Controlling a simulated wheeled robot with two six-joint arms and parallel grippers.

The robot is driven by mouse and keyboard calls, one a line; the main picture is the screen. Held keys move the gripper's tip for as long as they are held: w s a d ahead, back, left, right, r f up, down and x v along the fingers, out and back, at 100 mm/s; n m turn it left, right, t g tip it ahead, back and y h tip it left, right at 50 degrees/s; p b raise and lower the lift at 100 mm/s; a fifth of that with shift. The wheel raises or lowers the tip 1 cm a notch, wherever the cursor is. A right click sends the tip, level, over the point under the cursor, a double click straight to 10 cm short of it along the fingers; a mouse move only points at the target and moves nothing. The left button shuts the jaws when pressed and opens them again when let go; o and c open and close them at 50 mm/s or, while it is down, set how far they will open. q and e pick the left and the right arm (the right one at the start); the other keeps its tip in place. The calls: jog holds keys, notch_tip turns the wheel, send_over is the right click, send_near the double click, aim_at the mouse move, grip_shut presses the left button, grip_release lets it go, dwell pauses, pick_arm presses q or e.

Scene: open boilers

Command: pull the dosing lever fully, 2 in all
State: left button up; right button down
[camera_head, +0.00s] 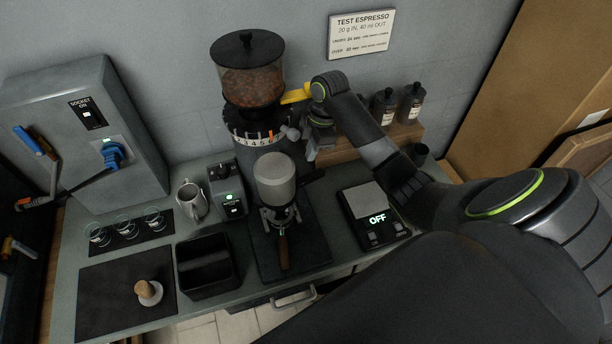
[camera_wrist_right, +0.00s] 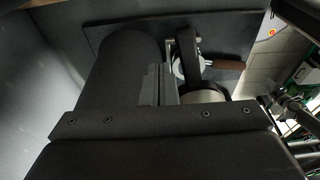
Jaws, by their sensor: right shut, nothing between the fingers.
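The grinder (camera_head: 246,118) stands against the wall, with a bean hopper (camera_head: 248,72) on top and a numbered dial ring. A yellow tab (camera_head: 294,97) sticks out right below the hopper, by my right arm. A grey knob (camera_head: 291,132) shows at the dial's right side. I cannot tell for certain which part is the dosing lever. A portafilter with a brown handle (camera_head: 284,251) sits below the grey cylinder (camera_head: 274,179); the handle also shows in the wrist view (camera_wrist_right: 228,65). My right gripper (camera_head: 311,153) is shut and empty, right of the grinder. My left gripper is out of view.
A scale reading OFF (camera_head: 373,217) stands at the right, and bottles (camera_head: 411,103) on a wooden shelf behind. Left are a small switch box (camera_head: 231,206), a metal jug (camera_head: 192,201), a black bin (camera_head: 205,268), glasses on a mat and a tamper (camera_head: 148,291).

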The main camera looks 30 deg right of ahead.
aim_at(319, 171)
jog(key=shift+f, duration=0.15)
notch_tip(319, 171, down, 4)
jog(key=shift+r+b, duration=0.1)
jog(key=shift+b, duration=0.8)
jog(key=s+p, duration=0.3)
jog(key=shift+d+r, duration=0.1)
jog(key=shift+r, duration=0.05)
jog(key=shift+s, duration=0.2)
dwell(0.3)
